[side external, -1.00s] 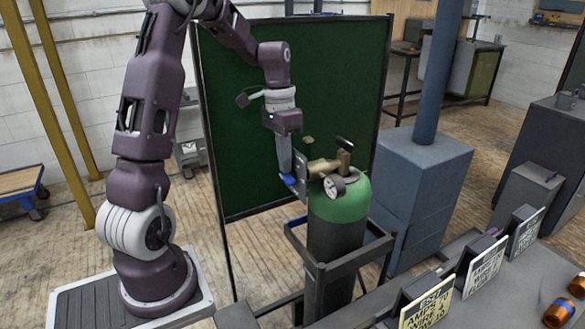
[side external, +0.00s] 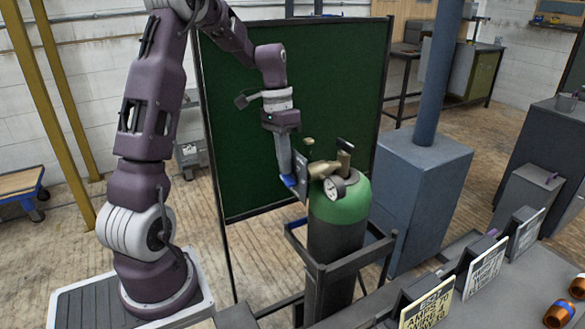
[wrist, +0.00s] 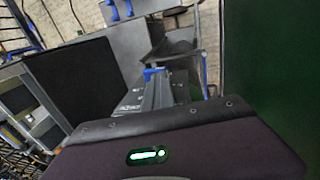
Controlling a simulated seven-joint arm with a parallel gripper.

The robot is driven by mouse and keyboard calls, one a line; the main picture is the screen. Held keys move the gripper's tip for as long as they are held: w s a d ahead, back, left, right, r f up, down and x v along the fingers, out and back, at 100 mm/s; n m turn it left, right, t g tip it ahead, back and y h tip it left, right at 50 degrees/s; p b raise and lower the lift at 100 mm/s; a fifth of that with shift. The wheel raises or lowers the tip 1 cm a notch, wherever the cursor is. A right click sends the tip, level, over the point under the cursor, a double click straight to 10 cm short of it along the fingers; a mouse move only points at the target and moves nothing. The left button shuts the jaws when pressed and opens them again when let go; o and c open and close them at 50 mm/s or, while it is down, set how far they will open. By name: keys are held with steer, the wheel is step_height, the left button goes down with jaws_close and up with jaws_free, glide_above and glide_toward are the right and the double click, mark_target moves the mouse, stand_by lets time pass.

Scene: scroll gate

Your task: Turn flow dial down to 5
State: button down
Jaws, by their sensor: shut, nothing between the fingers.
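A green-topped gas cylinder (side external: 340,208) stands upright in a dark frame. On its top is a brass regulator (side external: 324,168) with a round white-faced gauge (side external: 335,187), whose reading is too small to tell. A dark flat plate (side external: 301,173) is at the regulator's left end. My gripper (side external: 289,181) points down at that plate, its blue tips close to the plate's left edge; I cannot tell whether they touch. It is shut and empty. The wrist view also shows my gripper (wrist: 155,73). I cannot make out the flow dial or its setting clearly.
A green screen (side external: 250,80) in a dark frame stands behind the cylinder. A blue-grey cabinet (side external: 420,195) with a post is to its right. A bench (side external: 490,290) with sign plates and orange fittings is at the front right. Open wooden floor lies left of the cylinder.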

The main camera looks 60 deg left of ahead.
steer(key=r, duration=0.4)
steer(key=shift+d+r, duration=0.15)
steer(key=shift+d, duration=0.15)
steer(key=a+r, duration=0.3)
steer(key=r, duration=0.6)
steer(key=s+d+r+t+y, duration=0.1)
steer(key=s+d+r+y, duration=0.15)
steer(key=d, duration=0.75)
steer(key=s+d+f+t, duration=0.2)
steer(key=s+d, duration=0.4)
steer(key=s, duration=0.1)
steer(key=s+d+f+t, duration=0.2)
steer(key=s+d+f, duration=0.1)
steer(key=s+d, duration=0.4)
steer(key=shift+s+f+t, duration=0.2)
steer(key=shift+s+t, duration=0.1)
steer(key=shift+s, duration=0.4)
